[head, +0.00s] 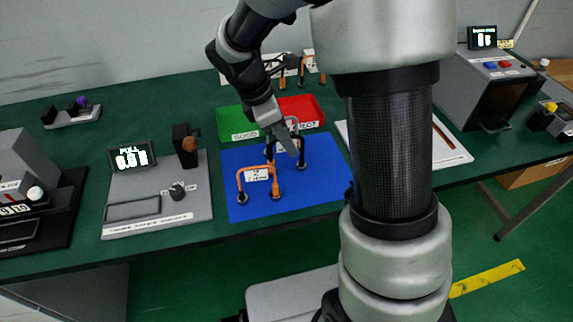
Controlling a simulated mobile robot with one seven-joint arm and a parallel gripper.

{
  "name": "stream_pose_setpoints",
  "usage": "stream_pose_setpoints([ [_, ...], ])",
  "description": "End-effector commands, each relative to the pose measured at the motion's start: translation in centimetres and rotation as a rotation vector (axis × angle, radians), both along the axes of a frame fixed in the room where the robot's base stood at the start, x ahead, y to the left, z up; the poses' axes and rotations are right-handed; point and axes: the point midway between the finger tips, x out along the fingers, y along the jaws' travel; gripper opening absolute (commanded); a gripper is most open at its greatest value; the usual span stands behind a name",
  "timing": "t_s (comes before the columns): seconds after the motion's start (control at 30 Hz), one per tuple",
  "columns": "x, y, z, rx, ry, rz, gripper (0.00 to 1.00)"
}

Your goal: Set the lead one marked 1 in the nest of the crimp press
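A blue mat (325,180) lies on the bench. An orange lead with a white tag (256,175) and dark ends is at its front left. A second lead, with a grey loop (293,120) and a dark end, is behind it, partly hidden by my gripper. Tag numbers are too small to read surely. My gripper (283,150) points down over the back of the mat, close to the second lead; I cannot tell whether it touches it or what is between its fingers. A grey and black machine (22,200) at the left edge may be the crimp press; its nest is not clear.
A pull tester (160,210) with a display stands left of the mat. Green (235,120) and red (300,108) trays lie behind it. More leads (305,65) are at the back. A dark grey box machine (497,90) stands right.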

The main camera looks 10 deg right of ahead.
Motion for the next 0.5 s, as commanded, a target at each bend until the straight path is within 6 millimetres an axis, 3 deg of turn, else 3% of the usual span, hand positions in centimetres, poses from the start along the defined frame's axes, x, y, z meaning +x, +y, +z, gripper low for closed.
stream_pose_setpoints([
  [0.03,-0.1,-0.4,-1.2,-0.002,0.005,-0.002,0.30],
  [0.2,-0.1,-1.2,-3.1,0.000,0.003,-0.001,0.30],
  [0.5,-0.1,-1.4,-3.4,0.000,0.002,-0.001,0.30],
])
